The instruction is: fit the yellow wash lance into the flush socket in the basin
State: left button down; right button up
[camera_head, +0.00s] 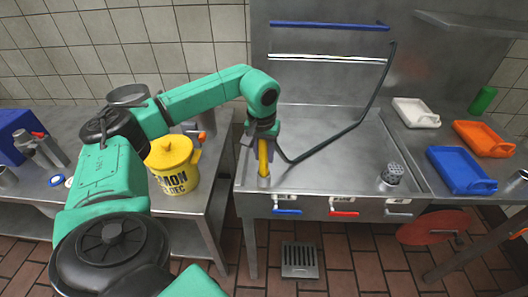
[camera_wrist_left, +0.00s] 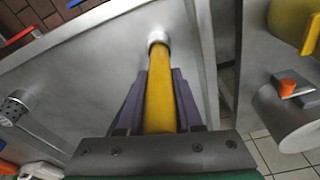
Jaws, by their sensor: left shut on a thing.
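The yellow wash lance (camera_head: 263,158) is held near upright over the left front part of the steel basin (camera_head: 325,150). It also shows in the left wrist view (camera_wrist_left: 160,92), running away from the jaws. My left gripper (camera_head: 262,134) is shut on the lance's upper part. A pale round collar (camera_wrist_left: 158,38) surrounds the lance's far end at the basin surface. I cannot tell whether this collar is the socket or part of the lance, nor how deep the end sits. My right gripper is not in view.
A perforated grey cylinder (camera_head: 392,174) stands at the basin's right. A black hose (camera_head: 345,132) loops over the basin. A yellow bucket (camera_head: 172,168) stands on the left table.

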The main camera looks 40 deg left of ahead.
pick_arm(q)
jog(key=shift+f+b, duration=0.7)
jog(key=shift+f, duration=0.4)
jog(key=shift+c, duration=2.4)
grip_release()
jog(key=shift+r, duration=0.1)
notch_tip(320, 180, up, 14)
jog(key=s, duration=0.1)
jog(key=shift+s+d+r, duration=0.2)
jog(key=shift+s+d, duration=0.1)
jog(key=shift+d, duration=0.05)
